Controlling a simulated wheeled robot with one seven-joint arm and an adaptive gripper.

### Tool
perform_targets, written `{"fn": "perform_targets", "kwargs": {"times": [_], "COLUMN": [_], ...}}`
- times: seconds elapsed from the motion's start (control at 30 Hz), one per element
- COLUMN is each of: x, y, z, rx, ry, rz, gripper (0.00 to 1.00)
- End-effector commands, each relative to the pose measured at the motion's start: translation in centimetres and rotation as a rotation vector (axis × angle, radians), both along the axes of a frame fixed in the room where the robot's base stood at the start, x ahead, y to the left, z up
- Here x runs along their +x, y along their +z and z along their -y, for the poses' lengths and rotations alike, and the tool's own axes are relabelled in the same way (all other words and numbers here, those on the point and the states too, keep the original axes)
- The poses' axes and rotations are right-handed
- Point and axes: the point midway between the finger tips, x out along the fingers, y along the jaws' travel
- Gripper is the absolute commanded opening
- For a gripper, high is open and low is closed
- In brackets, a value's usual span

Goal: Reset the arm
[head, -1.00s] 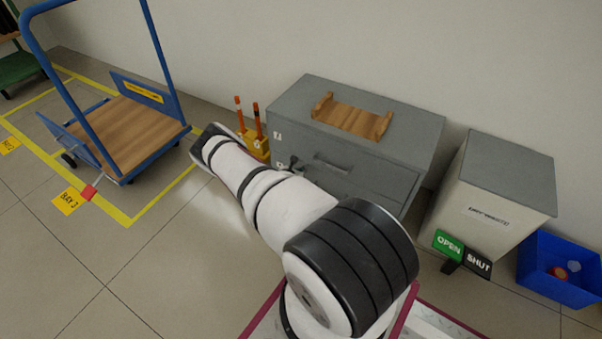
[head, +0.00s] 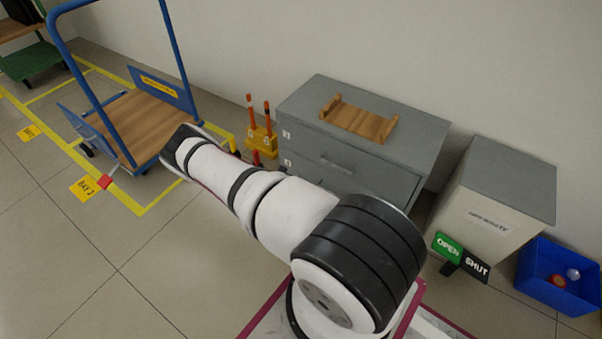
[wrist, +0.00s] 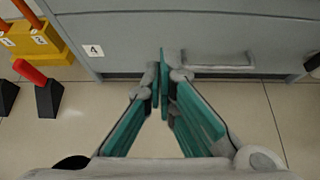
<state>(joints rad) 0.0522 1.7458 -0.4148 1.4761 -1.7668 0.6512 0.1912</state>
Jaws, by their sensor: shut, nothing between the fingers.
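My gripper (wrist: 162,78) shows in the wrist view with its teal fingers drawn together at the tips and nothing between them. It is in front of a grey drawer cabinet (wrist: 135,30), near the drawer front beside the label 4. I cannot tell whether the tips touch it. In the head view my white and black arm reaches toward the left, and my gripper is hidden behind it. The cabinet (head: 415,135) also shows there, its lower front partly covered by my arm.
A yellow holder (wrist: 38,45) with orange-topped rods stands left of the cabinet, near a red-handled black block (wrist: 48,97). A wooden tray (head: 358,120) lies on the cabinet. A trolley (head: 140,125) stands left; a grey-topped bin (head: 500,195) and blue crate (head: 552,290) stand right.

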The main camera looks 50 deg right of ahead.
Motion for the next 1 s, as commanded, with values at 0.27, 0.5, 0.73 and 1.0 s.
{"fn": "perform_targets", "kwargs": {"times": [0.27, 0.5, 0.73, 1.0], "x": [-0.1, 0.2, 3.7, 6.0], "y": [0.7, 1.3, 8.9, 22.0], "z": [-1.3, -1.3, -1.7, -3.6], "rx": [-0.001, -0.003, -0.031, -0.044], "ry": [0.001, -0.009, -0.135, -0.377], "rz": [-0.001, 0.011, 0.162, 0.396], "gripper": [0.00, 0.00, 0.00, 0.00]}}
